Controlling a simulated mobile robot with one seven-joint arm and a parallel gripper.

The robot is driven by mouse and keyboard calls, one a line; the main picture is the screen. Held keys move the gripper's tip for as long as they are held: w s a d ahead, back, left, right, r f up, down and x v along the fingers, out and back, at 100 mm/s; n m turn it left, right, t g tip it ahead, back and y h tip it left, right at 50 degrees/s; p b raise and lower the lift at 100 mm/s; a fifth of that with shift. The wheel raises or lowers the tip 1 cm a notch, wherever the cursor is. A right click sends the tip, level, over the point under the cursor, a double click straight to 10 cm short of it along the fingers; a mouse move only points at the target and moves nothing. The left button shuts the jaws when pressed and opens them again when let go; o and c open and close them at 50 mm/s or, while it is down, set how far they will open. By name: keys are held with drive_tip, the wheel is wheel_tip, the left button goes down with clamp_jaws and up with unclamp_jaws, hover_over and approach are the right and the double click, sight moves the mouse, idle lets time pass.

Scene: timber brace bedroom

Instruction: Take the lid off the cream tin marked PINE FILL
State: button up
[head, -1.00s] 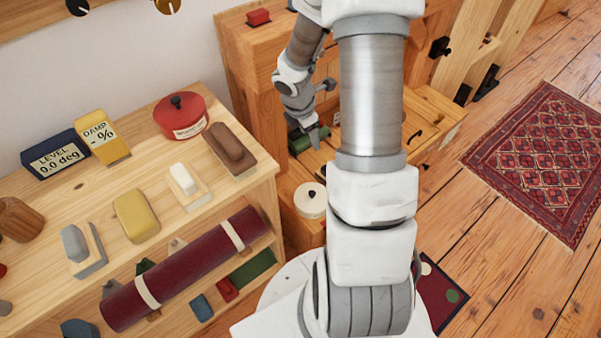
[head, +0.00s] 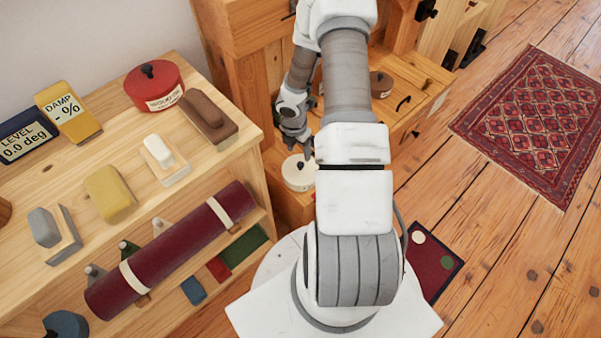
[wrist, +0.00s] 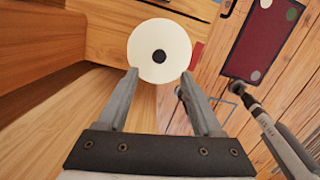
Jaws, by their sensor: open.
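The cream tin (head: 297,174) stands low on a wooden ledge, right of the shelf unit, partly hidden by my arm. Its round pale lid (wrist: 147,50) with a dark knob (wrist: 159,56) shows from above in the wrist view. My gripper (wrist: 160,73) is open and empty, with its fingertips at the lid's near edge in that view, one toward each side. In the head view my gripper (head: 300,152) is just above the tin. Whether the fingers touch the lid cannot be told. The tin's label is not readable here.
A red lidded tin (head: 154,88) sits on the shelf top (head: 75,170) beside brown, white and yellow blocks. A wooden drawer unit (head: 425,75) stands behind my arm.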

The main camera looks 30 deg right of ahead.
sight(301, 164)
drive_tip(key=f+b, duration=0.1)
drive_tip(key=f, duration=0.1)
drive_tip(key=f+b, duration=0.1)
drive_tip(key=f, duration=0.2)
drive_tip(key=d+f+b, duration=0.1)
drive_tip(key=f, duration=0.2)
drive_tip(key=shift+w+b, duration=0.2)
drive_tip(key=shift+b, duration=0.2)
clamp_jaws()
